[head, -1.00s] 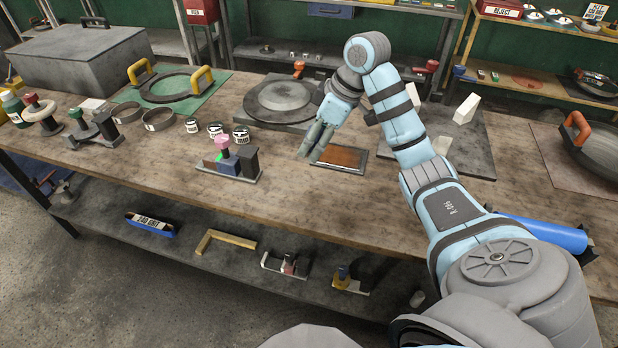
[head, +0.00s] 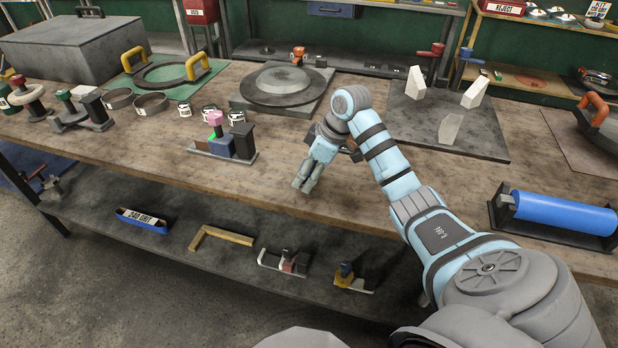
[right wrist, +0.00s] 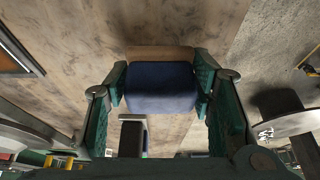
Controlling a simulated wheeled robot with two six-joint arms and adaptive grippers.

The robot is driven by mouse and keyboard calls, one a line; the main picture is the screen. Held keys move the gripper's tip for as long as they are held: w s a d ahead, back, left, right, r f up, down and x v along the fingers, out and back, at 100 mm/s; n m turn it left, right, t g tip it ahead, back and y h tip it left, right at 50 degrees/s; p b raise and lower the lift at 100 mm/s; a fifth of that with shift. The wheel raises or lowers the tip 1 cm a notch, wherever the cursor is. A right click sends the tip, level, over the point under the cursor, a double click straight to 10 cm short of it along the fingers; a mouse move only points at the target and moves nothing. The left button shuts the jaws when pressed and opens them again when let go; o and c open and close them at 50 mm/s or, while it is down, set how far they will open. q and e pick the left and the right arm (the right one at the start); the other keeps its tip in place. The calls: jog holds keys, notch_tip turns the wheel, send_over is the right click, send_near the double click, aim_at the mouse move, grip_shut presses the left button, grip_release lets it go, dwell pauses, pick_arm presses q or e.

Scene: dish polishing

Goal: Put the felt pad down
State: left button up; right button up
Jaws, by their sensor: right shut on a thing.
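My right gripper (head: 305,182) is low over the wooden bench (head: 130,150), near its front edge. In the right wrist view its fingers (right wrist: 160,92) are shut on a dark blue block with a tan layer along its far side, which I take to be the felt pad (right wrist: 160,88). The pad sits between the two green finger pads. I cannot tell whether it touches the bench. In the head view the fingers hide it. My left gripper is not in view.
A small stand with pink, blue and black blocks (head: 222,142) is left of my right gripper. A round plate (head: 280,85) lies behind it. A blue roller (head: 562,213) is at the right. Bare bench lies around the gripper; the front edge is close.

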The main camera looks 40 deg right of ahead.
jog(key=shift+f, duration=0.3)
jog(key=shift+d+f, duration=0.1)
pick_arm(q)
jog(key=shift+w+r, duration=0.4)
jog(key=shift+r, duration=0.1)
pick_arm(e)
jog(key=shift+s, duration=0.1)
jog(key=shift+f, duration=0.1)
jog(key=shift+f, duration=0.3)
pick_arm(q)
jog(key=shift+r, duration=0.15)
pick_arm(e)
jog(key=shift+s+f, duration=0.1)
jog(key=shift+f, duration=0.05)
jog(key=o, duration=1.5)
jog(key=shift+f, duration=0.1)
jog(key=shift+o, duration=0.2)
